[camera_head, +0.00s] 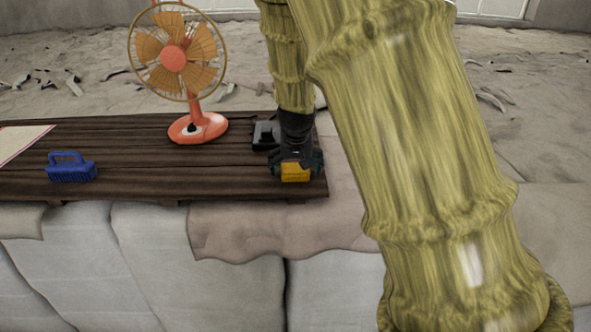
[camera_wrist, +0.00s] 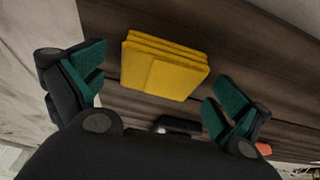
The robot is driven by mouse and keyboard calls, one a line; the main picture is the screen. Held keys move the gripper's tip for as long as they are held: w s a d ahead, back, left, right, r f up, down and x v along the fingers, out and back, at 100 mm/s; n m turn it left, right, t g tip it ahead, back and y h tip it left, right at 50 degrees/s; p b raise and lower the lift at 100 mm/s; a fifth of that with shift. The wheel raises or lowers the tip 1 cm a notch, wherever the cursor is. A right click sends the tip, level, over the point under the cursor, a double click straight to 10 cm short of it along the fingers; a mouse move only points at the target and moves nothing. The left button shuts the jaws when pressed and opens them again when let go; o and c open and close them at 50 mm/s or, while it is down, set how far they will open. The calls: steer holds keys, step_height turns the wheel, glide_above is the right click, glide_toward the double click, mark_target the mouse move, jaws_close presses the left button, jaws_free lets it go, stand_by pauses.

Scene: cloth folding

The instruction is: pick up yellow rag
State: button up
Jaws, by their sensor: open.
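The yellow rag (camera_wrist: 165,68) is a folded, layered block lying on the dark wooden tabletop. In the head view the rag (camera_head: 295,172) sits near the table's right front corner, partly covered by my gripper (camera_head: 296,163). In the wrist view my gripper (camera_wrist: 150,90) is open, with green-padded fingers spread to the left and right of the rag. The rag appears just beyond the fingertips, and I see no finger pressing on it. The exact height of the fingers over the table is hard to tell.
A blue brush (camera_head: 71,168) lies on the left of the wooden table (camera_head: 140,185). An orange fan (camera_head: 190,60) stands at the back. A black object (camera_head: 265,135) is just behind my gripper. A pale cloth (camera_head: 22,138) lies at the far left.

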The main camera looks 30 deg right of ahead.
mark_target(295, 165)
steer(key=c, duration=1)
steer(key=shift+r, duration=0.1)
step_height(295, 165, up, 4)
steer(key=p, duration=0.3)
steer(key=shift+f, duration=0.25)
steer(key=s+a+r+p, duration=0.1)
steer(key=s+a+p, duration=0.1)
steer(key=s+a, duration=0.9)
steer(key=shift+a+p, duration=0.25)
steer(key=shift+p, duration=0.05)
steer(key=shift+r, duration=0.1)
